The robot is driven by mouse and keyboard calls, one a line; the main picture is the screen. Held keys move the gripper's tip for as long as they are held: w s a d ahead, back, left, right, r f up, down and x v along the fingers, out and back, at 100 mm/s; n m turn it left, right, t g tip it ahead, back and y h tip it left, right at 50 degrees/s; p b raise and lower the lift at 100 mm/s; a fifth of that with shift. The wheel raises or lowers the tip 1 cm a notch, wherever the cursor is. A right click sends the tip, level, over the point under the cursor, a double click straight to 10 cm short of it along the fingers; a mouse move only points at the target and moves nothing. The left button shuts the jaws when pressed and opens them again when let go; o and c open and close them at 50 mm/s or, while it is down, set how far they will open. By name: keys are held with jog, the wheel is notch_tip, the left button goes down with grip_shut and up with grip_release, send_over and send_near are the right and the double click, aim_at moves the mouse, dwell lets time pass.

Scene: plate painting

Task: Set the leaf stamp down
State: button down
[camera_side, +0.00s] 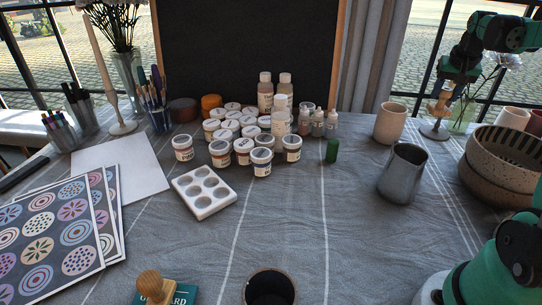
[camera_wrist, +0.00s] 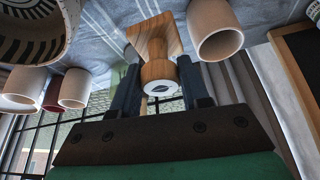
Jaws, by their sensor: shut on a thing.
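My gripper (camera_wrist: 158,70) is shut on the leaf stamp (camera_wrist: 152,38), a light wooden stamp with a square block and a narrower handle. The handle's round white end shows a dark leaf mark and faces the wrist camera; the block points away from it. In the side view my gripper (camera_side: 447,88) is at the upper right, beyond the beige cup. The stamp (camera_side: 438,107) shows small below it, above a pale round base (camera_side: 434,131). I cannot tell whether they touch. The stamping face is hidden.
A beige cup (camera_side: 390,123), a metal pitcher (camera_side: 402,173) and stacked bowls (camera_side: 504,160) stand nearby. Paint jars (camera_side: 242,146) and a white palette (camera_side: 203,191) fill the middle. Another wooden stamp (camera_side: 150,284) is at the front. The cloth (camera_side: 330,225) has clear room at centre right.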

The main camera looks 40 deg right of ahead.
aim_at(446, 107)
notch_tip(446, 107, down, 13)
jog(key=shift+r, duration=0.1)
dwell(0.3)
jog(key=shift+f, duration=0.2)
jog(key=shift+c, duration=2.1)
grip_release()
jog(key=v, duration=1.1)
jog(key=shift+r, duration=0.4)
jog(key=w+a+r+n+t+y, duration=0.1)
jog(key=w+a+n, duration=0.2)
jog(key=a, duration=0.6)
jog(key=w+a+r+n+t, duration=0.1)
jog(key=w+a+n+t, duration=0.15)
jog(key=a, duration=0.65)
jog(key=s+a+f+n+t+y, duration=0.1)
jog(key=a+n, duration=0.4)
jog(key=a, duration=0.8)
jog(key=shift+s+f+n+y, duration=0.35)
jog(key=shift+s+f+y, duration=0.45)
jog(key=shift+y, duration=0.1)
